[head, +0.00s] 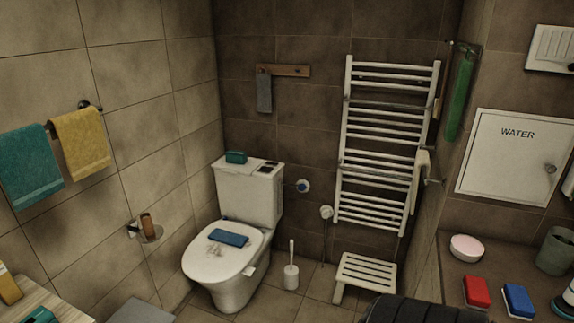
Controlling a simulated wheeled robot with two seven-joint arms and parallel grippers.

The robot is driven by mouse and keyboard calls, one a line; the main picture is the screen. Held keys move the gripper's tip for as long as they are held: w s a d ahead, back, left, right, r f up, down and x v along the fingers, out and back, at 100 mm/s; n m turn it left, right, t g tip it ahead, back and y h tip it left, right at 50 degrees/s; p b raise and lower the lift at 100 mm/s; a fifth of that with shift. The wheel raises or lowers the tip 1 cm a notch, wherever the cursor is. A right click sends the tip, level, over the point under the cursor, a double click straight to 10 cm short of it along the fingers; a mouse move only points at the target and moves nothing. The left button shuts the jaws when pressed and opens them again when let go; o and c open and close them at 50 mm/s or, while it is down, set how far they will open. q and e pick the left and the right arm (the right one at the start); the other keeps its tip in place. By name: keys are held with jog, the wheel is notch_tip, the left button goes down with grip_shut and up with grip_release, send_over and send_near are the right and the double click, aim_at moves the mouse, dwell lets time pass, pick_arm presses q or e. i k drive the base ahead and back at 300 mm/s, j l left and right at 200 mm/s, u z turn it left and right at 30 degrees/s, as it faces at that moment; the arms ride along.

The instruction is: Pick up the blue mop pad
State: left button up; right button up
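A flat dark-blue pad (228,237) lies on the closed white toilet lid (205,262). A smaller blue block with a pale base (518,300) lies on the brown ledge (452,268) at the lower right, beside a similar red block (477,291). I cannot tell for certain which blue thing is the mop pad.
A teal box (236,157) sits on the toilet tank. A toilet brush (291,272) and a white slatted stool (364,275) stand on the floor right of the toilet. A pink-topped bowl (466,247) and a grey-green cup (556,250) stand on the ledge.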

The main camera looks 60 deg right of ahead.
aim_at(228, 238)
jog(key=z, duration=1.5)
